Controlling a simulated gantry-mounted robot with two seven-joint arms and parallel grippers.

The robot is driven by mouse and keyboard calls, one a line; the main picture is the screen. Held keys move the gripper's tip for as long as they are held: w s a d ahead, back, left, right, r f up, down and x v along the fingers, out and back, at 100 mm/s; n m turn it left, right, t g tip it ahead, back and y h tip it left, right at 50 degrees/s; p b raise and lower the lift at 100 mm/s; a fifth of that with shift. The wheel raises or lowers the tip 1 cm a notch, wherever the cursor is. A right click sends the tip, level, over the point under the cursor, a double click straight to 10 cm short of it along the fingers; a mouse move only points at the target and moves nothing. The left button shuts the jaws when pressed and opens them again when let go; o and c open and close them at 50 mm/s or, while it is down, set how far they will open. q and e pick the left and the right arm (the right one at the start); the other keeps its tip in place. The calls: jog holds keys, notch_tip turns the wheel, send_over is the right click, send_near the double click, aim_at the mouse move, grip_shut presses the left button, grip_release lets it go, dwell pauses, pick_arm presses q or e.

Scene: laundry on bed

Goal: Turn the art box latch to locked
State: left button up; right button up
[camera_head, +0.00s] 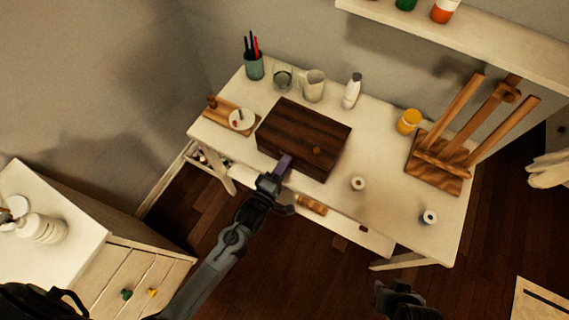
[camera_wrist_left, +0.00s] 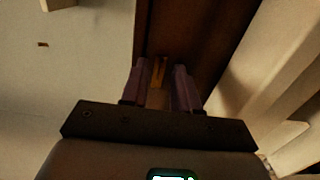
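The art box (camera_head: 303,138) is a dark wooden box with a closed lid, lying on the white table. My left gripper (camera_head: 284,164) is at the box's front side. In the left wrist view, the left gripper's purple fingers (camera_wrist_left: 158,88) stand apart, with a narrow brass-coloured latch (camera_wrist_left: 158,70) showing between them against the dark box (camera_wrist_left: 200,35). I see gaps beside the latch, so the fingers do not look closed on it. In the head view the latch is hidden by the gripper. My right gripper (camera_head: 402,300) is dark and low in the picture, away from the table; its fingers are unclear.
The white table (camera_head: 385,205) also holds a pencil cup (camera_head: 254,66), a mug (camera_head: 313,87), a white bottle (camera_head: 352,91), a yellow jar (camera_head: 408,121) and a wooden easel (camera_head: 440,160). A drawer cabinet (camera_head: 130,275) stands at lower left. Small spools lie right of the box.

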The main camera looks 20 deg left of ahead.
pick_arm(q)
jog(key=shift+w, duration=0.15)
grip_shut()
